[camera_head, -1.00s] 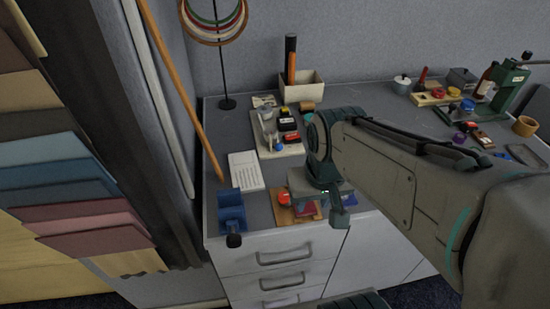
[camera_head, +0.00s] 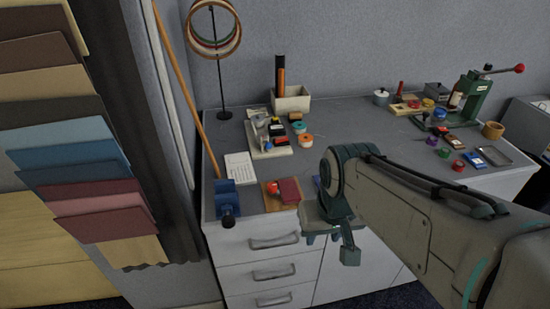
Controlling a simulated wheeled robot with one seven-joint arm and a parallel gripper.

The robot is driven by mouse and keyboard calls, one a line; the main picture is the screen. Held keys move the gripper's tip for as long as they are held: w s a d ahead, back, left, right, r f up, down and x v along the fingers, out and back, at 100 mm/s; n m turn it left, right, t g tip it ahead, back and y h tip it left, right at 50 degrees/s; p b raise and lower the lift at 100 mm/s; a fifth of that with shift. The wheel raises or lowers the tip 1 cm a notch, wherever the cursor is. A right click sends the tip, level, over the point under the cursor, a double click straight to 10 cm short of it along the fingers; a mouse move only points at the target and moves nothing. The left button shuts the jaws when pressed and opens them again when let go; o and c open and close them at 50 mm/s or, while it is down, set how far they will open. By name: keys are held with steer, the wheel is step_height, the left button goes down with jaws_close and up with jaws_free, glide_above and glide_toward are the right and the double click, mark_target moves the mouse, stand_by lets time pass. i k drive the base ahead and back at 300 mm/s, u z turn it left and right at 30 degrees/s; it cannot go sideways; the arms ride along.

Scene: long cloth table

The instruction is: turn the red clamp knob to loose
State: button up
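The red knob (camera_head: 273,187) sits on a small wooden board (camera_head: 271,203) near the front edge of the table. A dark red block (camera_head: 290,190) lies on the same board, to the right of the knob. My gripper (camera_head: 331,247) is in front of the drawers, right of the board and nearer to me, apart from the knob. Two teal finger parts show with a gap between them, and nothing is seen held. The knob's turn position is too small to read.
A blue vise-like tool (camera_head: 228,200) stands at the left front corner. A white keypad-like card (camera_head: 240,167) and a tray of small items (camera_head: 268,153) lie behind. A green press (camera_head: 474,97) stands far right. The table middle is clear.

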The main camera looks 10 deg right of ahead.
mark_target(274, 192)
steer(key=z, duration=1.05)
steer(key=i, duration=0.55)
steer(key=u, duration=1.75)
